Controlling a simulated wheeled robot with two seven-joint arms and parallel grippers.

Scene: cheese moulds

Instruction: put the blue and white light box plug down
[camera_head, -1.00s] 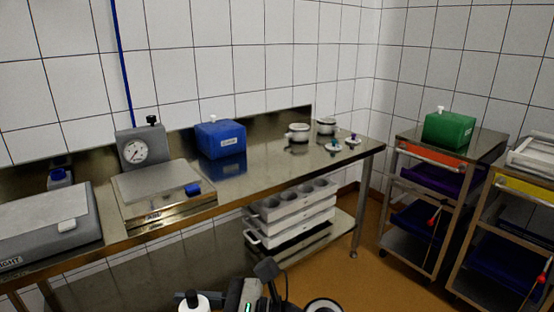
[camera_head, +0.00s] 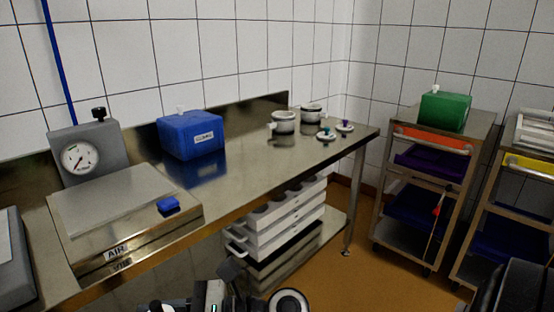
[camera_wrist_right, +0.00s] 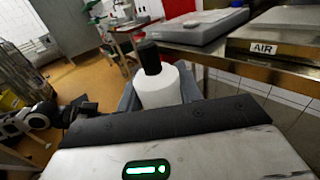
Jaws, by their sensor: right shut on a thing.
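My right gripper (camera_wrist_right: 160,100) is shut on a white cylindrical plug (camera_wrist_right: 162,88) with a dark upright top, seen in the right wrist view. I see no clear blue on it; only its dark top (camera_head: 155,306) shows at the bottom edge of the head view. The plug is held up in front of the bench, apart from it. The grey light box (camera_head: 12,268) is cut off at the left of the head view and also shows in the wrist view (camera_wrist_right: 195,28).
The AIR box (camera_head: 115,205) carries a small blue piece (camera_head: 168,205), with a dial gauge (camera_head: 80,158) behind. A blue box (camera_head: 190,135), white pots (camera_head: 283,122) and small plugs (camera_head: 326,135) stand farther along the steel bench (camera_head: 245,170). Carts (camera_head: 430,185) stand right.

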